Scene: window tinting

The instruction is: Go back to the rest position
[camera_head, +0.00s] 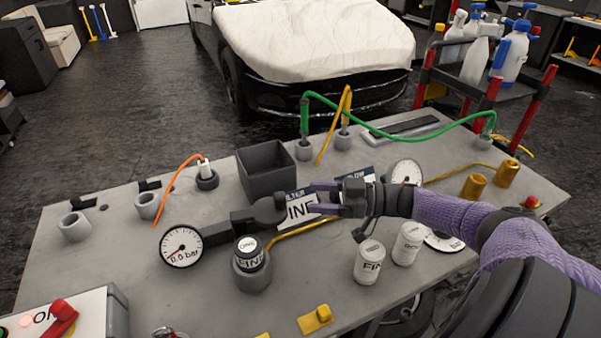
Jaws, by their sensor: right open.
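My right gripper (315,198) reaches in from the right, over the middle of the grey workbench (130,225). Its purple-grey fingers point left and are apart, with nothing seen between them. They are in front of a white label plate (299,208) whose visible letters look like "INE", and hide part of it. A dark grey rounded fitting (266,209) is just left of the fingertips; I cannot tell whether they touch it. My left gripper is not in view.
A pressure gauge (182,246) reading 0.0 bar and a dark lidded jar (251,265) stand left of the gripper. Two white canisters (369,262) (407,244) stand below my right arm. An open dark box (266,170) is behind. A green hose (400,121) arches across the back.

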